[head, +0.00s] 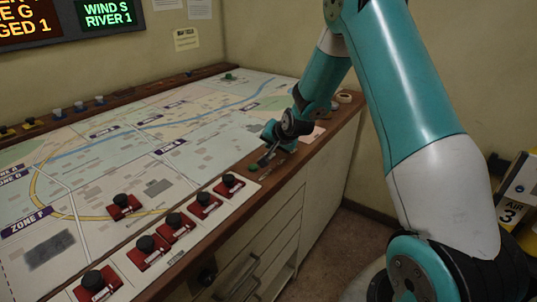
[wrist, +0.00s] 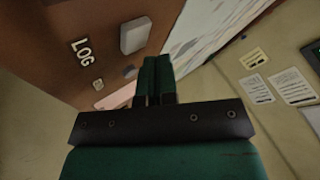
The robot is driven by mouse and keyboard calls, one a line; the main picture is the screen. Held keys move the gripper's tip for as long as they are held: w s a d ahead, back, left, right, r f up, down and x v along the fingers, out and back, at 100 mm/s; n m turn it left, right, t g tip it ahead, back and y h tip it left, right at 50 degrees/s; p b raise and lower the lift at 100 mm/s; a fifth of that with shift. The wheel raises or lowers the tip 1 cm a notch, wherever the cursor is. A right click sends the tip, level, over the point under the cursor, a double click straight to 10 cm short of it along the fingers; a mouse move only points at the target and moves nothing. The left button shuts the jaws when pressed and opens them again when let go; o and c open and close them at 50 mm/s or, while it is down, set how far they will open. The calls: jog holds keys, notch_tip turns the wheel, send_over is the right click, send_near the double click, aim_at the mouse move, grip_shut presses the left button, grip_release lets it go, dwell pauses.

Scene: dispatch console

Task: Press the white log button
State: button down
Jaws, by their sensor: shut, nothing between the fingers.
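The white log button (wrist: 133,35) shows in the wrist view as a pale block on the brown wooden edge, beside the white letters LOG (wrist: 83,52). My gripper (wrist: 154,62) has its two dark green fingers together, with nothing between them. In the wrist picture the fingertips lie just below and right of the button, and a small gap shows between them. I cannot tell whether they touch the surface. In the head view my gripper (head: 265,158) is low over the console's right front edge, and I cannot make out the button there.
The map table (head: 120,165) fills the left. Red blocks with black knobs (head: 175,228) stand along its front edge, with another (head: 123,206) on the map. A white roll (head: 345,97) lies on the wooden edge behind my gripper. Drawers (head: 255,265) are below.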

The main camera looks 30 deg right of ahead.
jog(key=shift+r, duration=0.1)
jog(key=shift+r+p, duration=1.75)
jog(key=shift+r, duration=0.65)
notch_tip(320, 180, up, 8)
jog(key=p, duration=0.5)
